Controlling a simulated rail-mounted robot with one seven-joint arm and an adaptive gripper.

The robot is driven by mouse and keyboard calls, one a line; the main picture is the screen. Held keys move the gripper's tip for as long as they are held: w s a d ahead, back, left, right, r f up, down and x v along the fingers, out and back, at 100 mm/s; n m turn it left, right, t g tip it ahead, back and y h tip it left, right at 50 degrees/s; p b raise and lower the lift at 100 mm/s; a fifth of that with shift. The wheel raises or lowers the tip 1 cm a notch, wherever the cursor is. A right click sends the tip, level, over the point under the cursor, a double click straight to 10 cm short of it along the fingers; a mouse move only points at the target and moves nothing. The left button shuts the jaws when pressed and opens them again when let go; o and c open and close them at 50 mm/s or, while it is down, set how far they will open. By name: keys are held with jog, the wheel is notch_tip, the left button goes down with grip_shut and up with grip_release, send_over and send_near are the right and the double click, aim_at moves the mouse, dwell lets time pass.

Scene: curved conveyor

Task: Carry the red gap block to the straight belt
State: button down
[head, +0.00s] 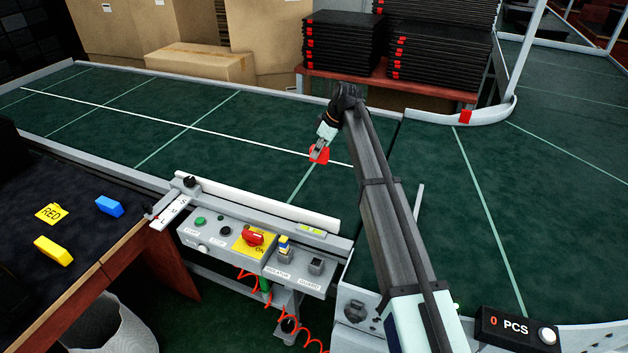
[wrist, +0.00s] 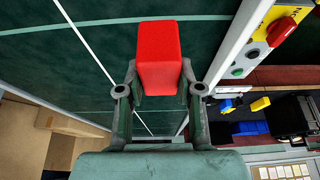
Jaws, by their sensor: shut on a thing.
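The red block (head: 320,155) is held in my gripper (head: 318,149) over the green straight belt (head: 200,110), near its right end by the seam with the curved belt (head: 460,200). In the wrist view the red block (wrist: 158,50) sits between the two fingers of my gripper (wrist: 160,88), which are shut on its sides. Its far end sticks out past the fingertips. Whether its underside touches the belt cannot be told.
A control panel (head: 225,235) with a red knob stands along the near belt edge. A blue block (head: 109,206) and a yellow block (head: 53,250) lie on the side table. A red patch (head: 466,117) marks the curved rail. The belt's left part is clear.

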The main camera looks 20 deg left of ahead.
notch_tip(320, 180, down, 14)
jog(key=shift+f+p, duration=0.1)
jog(key=shift+p, duration=1.1)
jog(key=shift+f, duration=0.1)
jog(key=c, duration=0.7)
grip_release()
jog(key=shift+c, duration=0.2)
jog(key=b+v, duration=0.2)
jog(key=v, duration=1)
jog(key=shift+b, duration=0.4)
